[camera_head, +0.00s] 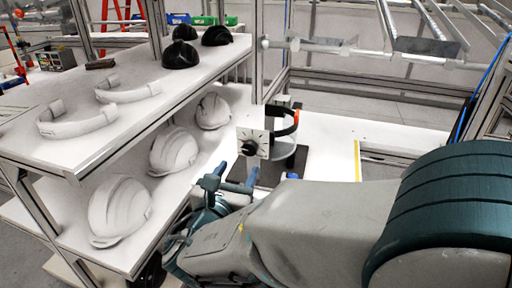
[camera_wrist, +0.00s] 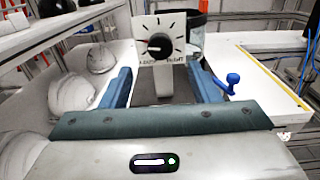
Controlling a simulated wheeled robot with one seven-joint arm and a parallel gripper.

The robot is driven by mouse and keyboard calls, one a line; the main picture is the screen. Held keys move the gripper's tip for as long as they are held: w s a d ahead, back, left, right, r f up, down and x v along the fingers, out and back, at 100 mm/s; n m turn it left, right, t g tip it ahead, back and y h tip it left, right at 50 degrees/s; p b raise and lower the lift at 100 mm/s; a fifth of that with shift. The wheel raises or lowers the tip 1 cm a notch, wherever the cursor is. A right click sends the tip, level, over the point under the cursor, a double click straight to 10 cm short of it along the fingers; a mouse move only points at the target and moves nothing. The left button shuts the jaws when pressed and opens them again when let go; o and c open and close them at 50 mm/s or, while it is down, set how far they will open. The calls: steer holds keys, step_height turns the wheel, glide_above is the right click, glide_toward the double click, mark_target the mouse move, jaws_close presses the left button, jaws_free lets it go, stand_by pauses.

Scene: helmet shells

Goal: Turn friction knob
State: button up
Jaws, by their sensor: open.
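The friction knob (camera_wrist: 158,43) is a round black dial on a white square plate with black scale marks and some lettering. It faces me at the upper middle of the wrist view. In the head view the knob (camera_head: 249,147) sits on its plate on a stand with a dark base, in front of a black band. My gripper (camera_wrist: 160,75) is open, its two blue fingers reaching forward on either side of and below the plate. The knob lies ahead between the fingers, and they appear apart from it. In the head view my gripper (camera_head: 236,176) is just in front of the stand.
White helmet shells (camera_head: 174,150) stand on the lower shelf at left. White bands (camera_head: 77,118) and black helmets (camera_head: 181,54) lie on the upper shelf. A small blue lever (camera_wrist: 232,81) shows right of the fingers. The white table (camera_head: 335,150) is clear to the right up to a yellow strip.

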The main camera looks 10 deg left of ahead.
mark_target(248, 151)
steer(key=w, duration=0.8)
steer(key=shift+d, duration=0.25)
steer(key=c, duration=1)
